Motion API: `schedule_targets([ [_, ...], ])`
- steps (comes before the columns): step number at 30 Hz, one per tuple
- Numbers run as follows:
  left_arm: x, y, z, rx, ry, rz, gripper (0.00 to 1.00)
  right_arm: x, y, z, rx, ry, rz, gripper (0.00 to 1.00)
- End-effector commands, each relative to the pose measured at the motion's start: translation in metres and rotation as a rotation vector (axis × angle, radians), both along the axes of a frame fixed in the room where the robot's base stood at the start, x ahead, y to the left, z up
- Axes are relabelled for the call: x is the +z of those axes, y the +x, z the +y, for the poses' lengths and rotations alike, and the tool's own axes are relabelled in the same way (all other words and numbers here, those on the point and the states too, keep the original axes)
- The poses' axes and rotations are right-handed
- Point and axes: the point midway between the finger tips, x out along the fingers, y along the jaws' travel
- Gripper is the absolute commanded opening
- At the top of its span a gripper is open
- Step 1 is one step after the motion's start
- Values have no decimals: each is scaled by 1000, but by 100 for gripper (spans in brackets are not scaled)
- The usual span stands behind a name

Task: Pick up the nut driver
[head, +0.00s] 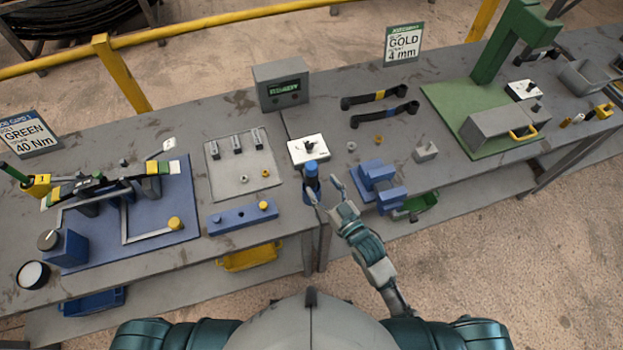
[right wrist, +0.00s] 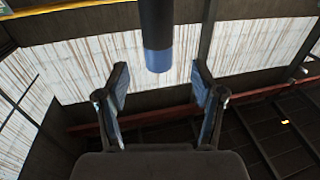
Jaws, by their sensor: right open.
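The nut driver (head: 311,168) looks like an upright tool with a blue top and a dark lower part, at the front edge of the table in the middle of the head view. In the right wrist view a dark cylinder with a blue end (right wrist: 158,58), apparently the same tool, lies beyond the fingertips, roughly centred between them. My right gripper (head: 326,189) is open and empty, just right of the tool; its two spread fingers also show in the right wrist view (right wrist: 161,80). Whether a finger touches the tool I cannot tell. My left gripper is not in view.
A white box with a black knob (head: 308,149) stands close behind the tool. A blue vise-like fixture (head: 378,182) is right of my gripper. A blue block with holes (head: 242,216) and a grey tray (head: 232,190) with small parts lie to the left.

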Motion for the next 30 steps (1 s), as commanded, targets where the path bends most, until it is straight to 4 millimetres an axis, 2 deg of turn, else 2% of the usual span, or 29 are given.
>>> schedule_targets([
  [8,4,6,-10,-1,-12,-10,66,0,22,15,0,-1,1,68],
  [15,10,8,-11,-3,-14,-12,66,-1,55,32,0,-2,0,68],
  [24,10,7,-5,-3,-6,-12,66,-2,61,35,1,-1,0,68],
  [25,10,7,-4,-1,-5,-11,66,-2,61,34,1,-1,0,65],
  [30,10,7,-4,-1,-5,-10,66,-2,61,34,1,-1,1,23],
])
